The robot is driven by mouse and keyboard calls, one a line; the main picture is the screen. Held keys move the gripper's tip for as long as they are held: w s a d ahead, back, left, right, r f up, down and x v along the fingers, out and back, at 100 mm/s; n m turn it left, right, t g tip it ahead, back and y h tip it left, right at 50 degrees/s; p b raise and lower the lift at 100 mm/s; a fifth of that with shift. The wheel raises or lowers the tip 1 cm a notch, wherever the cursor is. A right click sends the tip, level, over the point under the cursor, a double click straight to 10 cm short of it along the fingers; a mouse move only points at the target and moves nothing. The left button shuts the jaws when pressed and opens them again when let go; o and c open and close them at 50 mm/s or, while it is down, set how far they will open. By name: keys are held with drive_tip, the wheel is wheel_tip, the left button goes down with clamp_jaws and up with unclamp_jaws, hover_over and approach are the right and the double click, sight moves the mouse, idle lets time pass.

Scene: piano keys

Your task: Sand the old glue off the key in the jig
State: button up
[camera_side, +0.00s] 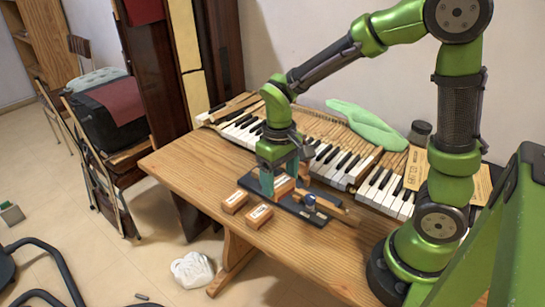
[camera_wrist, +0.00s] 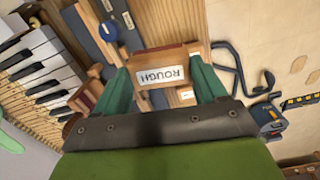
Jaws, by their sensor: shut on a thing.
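My gripper (camera_side: 277,187) is shut on a wooden sanding block (camera_side: 284,184). In the wrist view, the block (camera_wrist: 162,55) sits between my two teal fingers and bears a white label reading ROUGH, upside down. The dark jig (camera_side: 318,219) lies on the table under and to the right of my gripper, with a blue knob (camera_side: 309,200). The jig also shows in the wrist view (camera_wrist: 89,24) at the upper left, beside the block. A wooden key (camera_side: 337,210) appears to lie in the jig. My gripper partly hides the jig, and the glue cannot be made out.
Two other labelled blocks, one at the left (camera_side: 234,201) and one nearer the front edge (camera_side: 259,216), stand beside the jig. The table's left end is bare.

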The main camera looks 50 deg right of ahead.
drive_tip(key=w+d+r+m, duration=0.2)
drive_tip(key=w+d+m, duration=0.55)
drive_tip(key=w, duration=0.45)
drive_tip(key=shift+d+f, duration=0.2)
drive_tip(key=shift+f, duration=1.35)
drive_tip(key=shift+d+f, duration=0.15)
drive_tip(key=shift+f, duration=1.35)
drive_tip(key=shift+s+f, duration=0.4)
drive_tip(key=shift+f, duration=0.3)
drive_tip(key=shift+c, duration=0.4)
drive_tip(key=shift+s, duration=5.35)
drive_tip(key=shift+w, duration=5.85)
wheel_tip(320, 180, up, 8)
drive_tip(key=shift+r, duration=0.15)
